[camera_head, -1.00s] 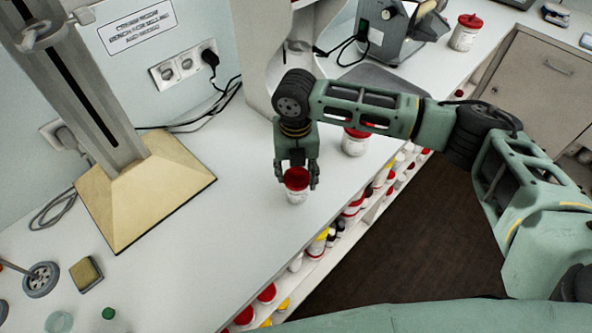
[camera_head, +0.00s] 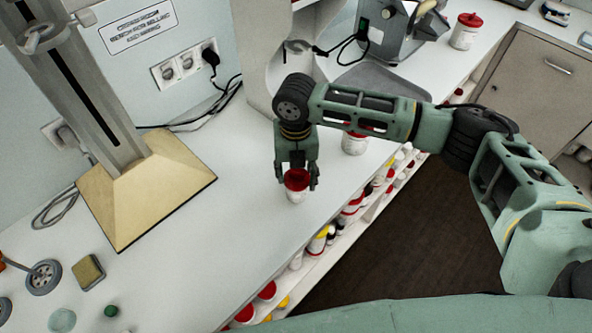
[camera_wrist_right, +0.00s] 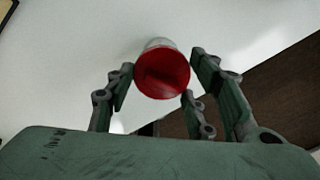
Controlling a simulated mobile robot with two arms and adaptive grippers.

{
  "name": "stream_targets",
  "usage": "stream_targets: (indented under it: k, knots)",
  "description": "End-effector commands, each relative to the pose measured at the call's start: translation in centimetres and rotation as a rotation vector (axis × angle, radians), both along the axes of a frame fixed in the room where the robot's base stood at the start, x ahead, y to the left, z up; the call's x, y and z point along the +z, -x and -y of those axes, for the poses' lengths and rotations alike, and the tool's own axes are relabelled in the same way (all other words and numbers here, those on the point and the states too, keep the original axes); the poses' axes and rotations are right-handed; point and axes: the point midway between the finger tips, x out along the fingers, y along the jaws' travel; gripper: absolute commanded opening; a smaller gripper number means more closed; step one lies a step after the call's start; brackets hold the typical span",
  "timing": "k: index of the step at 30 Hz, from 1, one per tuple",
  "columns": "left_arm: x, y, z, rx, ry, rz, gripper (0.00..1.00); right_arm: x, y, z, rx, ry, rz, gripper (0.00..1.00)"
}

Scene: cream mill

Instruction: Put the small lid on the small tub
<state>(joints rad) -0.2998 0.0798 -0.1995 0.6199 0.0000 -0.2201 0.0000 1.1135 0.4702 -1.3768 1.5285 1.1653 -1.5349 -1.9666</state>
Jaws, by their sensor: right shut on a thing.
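The small tub (camera_head: 297,197) is white and stands upright near the bench's front edge in the head view. The red small lid (camera_head: 297,179) is at its mouth; whether it is fully seated I cannot tell. My right gripper (camera_head: 297,184) points down over the tub, its fingers shut on the lid from both sides. In the right wrist view the round red lid (camera_wrist_right: 162,73) lies between the fingers of the gripper (camera_wrist_right: 162,79), with the tub's pale wall (camera_wrist_right: 158,43) showing just behind it. My left gripper is out of view.
A larger white tub (camera_head: 354,144) stands behind my right arm, partly hidden. A stand with a tan base (camera_head: 150,190) is at the left. A red-lidded tub (camera_head: 466,31) is farther back. Shelves of bottles (camera_head: 330,238) lie below the bench edge. The bench left of the tub is clear.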

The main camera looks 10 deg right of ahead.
Motion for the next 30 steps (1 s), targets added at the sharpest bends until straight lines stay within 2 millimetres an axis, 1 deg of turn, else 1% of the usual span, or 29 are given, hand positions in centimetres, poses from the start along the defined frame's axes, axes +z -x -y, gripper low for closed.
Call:
stream_targets:
  k: [29, 30]
  knots:
    - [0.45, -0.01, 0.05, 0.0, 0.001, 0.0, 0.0, -0.3, -0.01, -0.01, 0.0, 0.0, 0.0, 0.38]
    - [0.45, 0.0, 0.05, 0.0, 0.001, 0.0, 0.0, -0.3, -0.01, 0.0, 0.0, 0.0, 0.0, 0.5]
